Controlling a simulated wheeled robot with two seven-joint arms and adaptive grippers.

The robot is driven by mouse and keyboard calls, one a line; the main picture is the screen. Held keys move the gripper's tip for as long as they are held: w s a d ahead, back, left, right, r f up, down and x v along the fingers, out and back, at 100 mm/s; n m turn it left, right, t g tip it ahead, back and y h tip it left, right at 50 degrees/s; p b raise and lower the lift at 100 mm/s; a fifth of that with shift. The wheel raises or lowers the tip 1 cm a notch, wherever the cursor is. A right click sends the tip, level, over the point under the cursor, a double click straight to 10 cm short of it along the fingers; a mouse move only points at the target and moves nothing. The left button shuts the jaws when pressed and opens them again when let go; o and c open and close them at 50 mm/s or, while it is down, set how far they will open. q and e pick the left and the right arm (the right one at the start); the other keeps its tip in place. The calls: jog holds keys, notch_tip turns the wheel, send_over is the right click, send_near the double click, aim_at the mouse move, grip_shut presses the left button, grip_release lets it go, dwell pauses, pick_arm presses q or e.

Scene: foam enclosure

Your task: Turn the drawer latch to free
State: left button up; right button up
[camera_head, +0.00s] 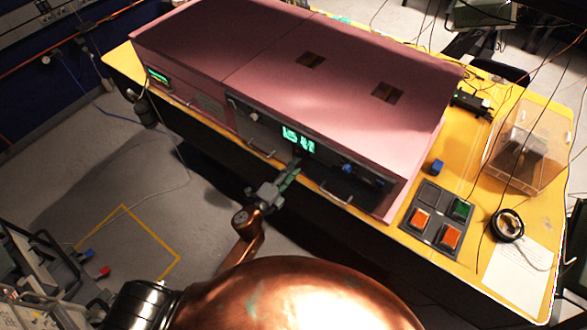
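A pink foam enclosure (270,65) stands on the yellow table, with a dark front panel. The panel has a green lit display (298,140), blue knobs (347,168) and pale curved handles (337,196). I cannot pick out the drawer latch; it is too small or hidden near my gripper. My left gripper (294,173) is at the panel's front, below the display and between two handles. Its fingers point toward the panel and look close together; whether they touch it or hold anything is unclear. My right gripper is not in view.
Cables hang over the right side. Open floor lies left of my arm.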

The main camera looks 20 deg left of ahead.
pick_arm(q)
jog(key=o, duration=0.4)
jog(key=shift+o, duration=0.2)
jog(key=v, duration=1.2)
